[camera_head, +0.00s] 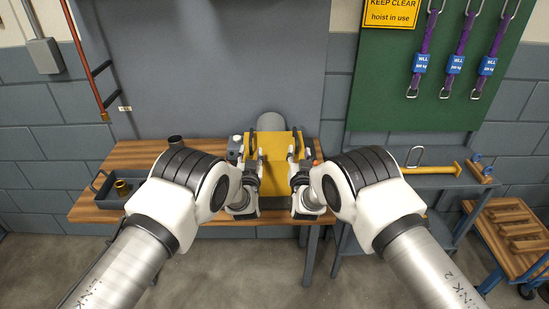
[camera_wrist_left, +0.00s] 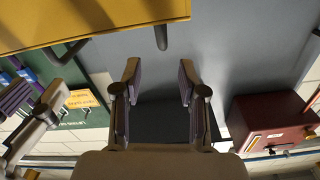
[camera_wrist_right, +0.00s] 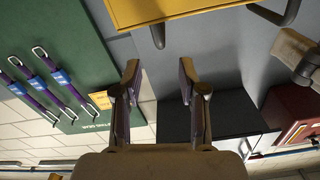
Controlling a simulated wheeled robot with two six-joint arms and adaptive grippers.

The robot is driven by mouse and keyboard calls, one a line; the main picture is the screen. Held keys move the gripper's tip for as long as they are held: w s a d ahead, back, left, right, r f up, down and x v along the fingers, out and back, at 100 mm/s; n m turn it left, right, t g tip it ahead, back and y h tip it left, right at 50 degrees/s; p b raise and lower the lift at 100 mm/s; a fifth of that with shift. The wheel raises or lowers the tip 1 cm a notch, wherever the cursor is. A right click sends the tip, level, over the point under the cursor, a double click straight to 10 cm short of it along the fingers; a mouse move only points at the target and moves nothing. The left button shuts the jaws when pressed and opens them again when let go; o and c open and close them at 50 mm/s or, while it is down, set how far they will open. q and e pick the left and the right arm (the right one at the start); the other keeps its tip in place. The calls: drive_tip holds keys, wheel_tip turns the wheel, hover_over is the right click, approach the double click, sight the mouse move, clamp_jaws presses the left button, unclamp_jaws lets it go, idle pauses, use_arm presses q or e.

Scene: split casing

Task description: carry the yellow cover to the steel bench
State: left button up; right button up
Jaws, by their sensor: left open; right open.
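The yellow cover (camera_head: 274,172) lies at the right end of the wooden workbench (camera_head: 130,153), with dark handles on its left and right sides. My left gripper (camera_head: 249,160) is at its left side and my right gripper (camera_head: 297,160) at its right side. Both are open, with nothing between the fingers in the wrist views. The cover's edge shows at the top of the left wrist view (camera_wrist_left: 90,18) and of the right wrist view (camera_wrist_right: 185,10), apart from the fingertips. The grey steel bench (camera_head: 395,182) stands to the right.
A yellow bar (camera_head: 430,169) lies on the steel bench, beside a blue-ended wooden piece (camera_head: 481,170). A grey tray (camera_head: 108,194) sits at the left of the workbench. A wooden cart (camera_head: 505,235) stands at far right. A rounded grey object (camera_head: 271,121) stands behind the cover.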

sight(248, 150)
drive_tip(key=shift+w+a+f, duration=0.15)
drive_tip(key=shift+w+a, duration=0.05)
drive_tip(key=shift+w, duration=0.3)
drive_tip(key=shift+w+a+f, duration=0.1)
drive_tip(key=shift+w+a, duration=0.05)
drive_tip(key=shift+w, duration=0.35)
use_arm(q)
drive_tip(key=w, duration=0.2)
drive_tip(key=w+a, duration=0.1)
drive_tip(key=w, duration=0.1)
drive_tip(key=w+a, duration=0.1)
drive_tip(key=w, duration=0.2)
drive_tip(key=shift+f, duration=0.35)
use_arm(e)
drive_tip(key=w, duration=0.5)
drive_tip(key=shift+a, duration=0.4)
use_arm(q)
drive_tip(key=shift+w+d, duration=0.25)
drive_tip(key=shift+w, duration=0.15)
use_arm(e)
drive_tip(key=shift+w+d, duration=0.15)
drive_tip(key=shift+w, duration=0.3)
use_arm(q)
drive_tip(key=shift+r, duration=0.1)
